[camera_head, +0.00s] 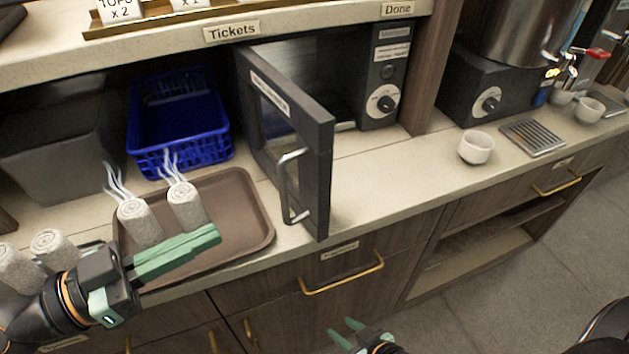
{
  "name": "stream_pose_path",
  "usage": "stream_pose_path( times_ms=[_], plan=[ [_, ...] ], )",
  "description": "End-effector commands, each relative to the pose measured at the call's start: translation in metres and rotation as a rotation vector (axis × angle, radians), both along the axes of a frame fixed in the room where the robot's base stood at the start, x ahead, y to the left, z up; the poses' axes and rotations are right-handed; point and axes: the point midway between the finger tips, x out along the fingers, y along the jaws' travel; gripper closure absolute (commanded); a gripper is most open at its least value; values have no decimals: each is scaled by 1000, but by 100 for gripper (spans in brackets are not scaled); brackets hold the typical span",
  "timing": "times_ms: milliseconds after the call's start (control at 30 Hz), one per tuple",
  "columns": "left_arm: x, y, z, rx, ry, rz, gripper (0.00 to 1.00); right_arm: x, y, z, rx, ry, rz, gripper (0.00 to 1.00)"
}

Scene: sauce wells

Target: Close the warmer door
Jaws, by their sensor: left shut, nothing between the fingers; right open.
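The warmer (382,75) is a dark box with a control panel and knob, set under the shelf on the counter. Its door (319,150) stands open, swung out toward the counter's front edge, with a metal handle (283,190) on the side facing left. My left gripper (217,235) is shut and empty, held over the front of the brown tray, left of the door and apart from the handle. My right gripper (347,331) is open and empty at the bottom of the view, low in front of the drawers.
The brown tray (240,205) holds rolled towels (186,205) with steam-like wisps. A blue basket (180,120) stands behind it. More rolls (50,245) lie at left. A white cup (476,148) stands right of the warmer. The counter between warmer and cup is clear.

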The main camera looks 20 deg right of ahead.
Motion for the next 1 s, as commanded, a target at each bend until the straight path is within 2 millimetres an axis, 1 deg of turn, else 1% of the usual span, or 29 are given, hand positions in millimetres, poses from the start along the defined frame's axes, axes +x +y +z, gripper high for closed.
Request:
stream_pose_path(
  times_ms=[133,233,467,700,800,1000],
  plan=[
    [2,-6,3,-4,1,0,100,0,2,5,3,-2,3,55],
    [4,-18,5,-5,1,-2,100,0,1,12,2,-5,1,55],
    [14,-63,7,-7,3,-3,100,-4,-9,28,-10,-6,-18,55],
    [25,-107,5,-4,1,-1,100,-4,-10,46,-11,-4,-20,55],
    [27,-121,4,-3,1,-2,100,-4,-10,52,-10,-5,-19,55],
    [31,-135,1,-1,0,-1,100,-4,-9,57,-9,-5,-18,55]
  ],
)
